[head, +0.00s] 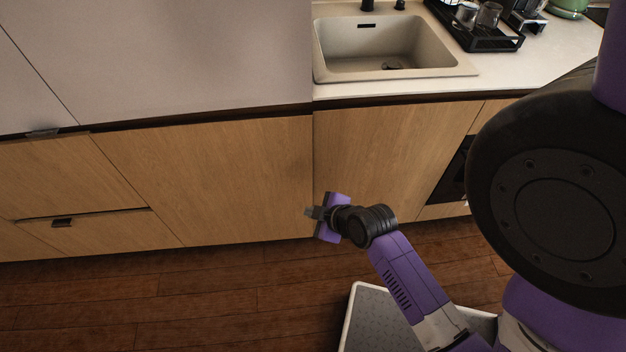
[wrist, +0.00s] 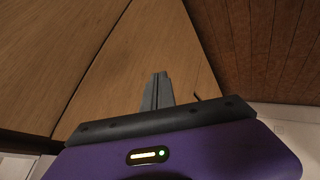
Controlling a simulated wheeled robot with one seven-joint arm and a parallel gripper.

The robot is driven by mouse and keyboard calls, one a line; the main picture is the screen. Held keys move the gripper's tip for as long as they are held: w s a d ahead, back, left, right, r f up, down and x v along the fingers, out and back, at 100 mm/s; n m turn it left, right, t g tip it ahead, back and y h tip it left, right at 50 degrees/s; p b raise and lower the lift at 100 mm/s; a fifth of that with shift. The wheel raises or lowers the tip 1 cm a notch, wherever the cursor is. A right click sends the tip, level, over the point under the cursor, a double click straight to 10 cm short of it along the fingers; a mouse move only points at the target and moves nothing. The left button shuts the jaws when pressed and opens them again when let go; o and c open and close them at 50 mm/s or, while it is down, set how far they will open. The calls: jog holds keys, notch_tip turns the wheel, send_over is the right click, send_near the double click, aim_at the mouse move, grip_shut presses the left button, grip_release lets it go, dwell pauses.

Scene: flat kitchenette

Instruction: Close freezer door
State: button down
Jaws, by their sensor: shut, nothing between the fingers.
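I take the wide wooden panel (head: 215,180) below the tall grey front to be the freezer door; no label shows. In the head view it looks about flush with its neighbours, and I cannot tell if a thin gap is left at its right edge. My gripper (head: 314,212) is low in front of the seam between this panel and the sink cabinet front, its fingers shut and empty. In the wrist view the shut fingers (wrist: 159,90) point at wooden fronts (wrist: 130,70) with a slanting seam. Whether they touch the wood is unclear.
The sink (head: 390,45) and a black dish rack (head: 485,35) are on the counter at upper right. A tall grey front (head: 170,60) is above the panel. Drawers (head: 75,185) stand at left. The wooden floor (head: 180,300) in front is clear.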

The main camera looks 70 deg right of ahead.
jog(key=n+g+b, duration=0.1)
send_near(308, 174)
jog(key=s+a+r, duration=0.2)
jog(key=s+a, duration=0.2)
jog(key=a, duration=0.1)
jog(key=shift+n+y, duration=0.3)
jog(key=shift+y, duration=0.2)
jog(key=w+d+f, duration=0.4)
jog(key=f, duration=0.1)
jog(key=w+d+f, duration=0.2)
jog(key=w, duration=0.1)
jog(key=shift+d+f+b, duration=0.25)
jog(key=shift+f+b, duration=0.1)
jog(key=shift+w+d+f+b, duration=0.1)
jog(key=shift+w+d+b, duration=0.25)
jog(key=shift+d+b, duration=0.35)
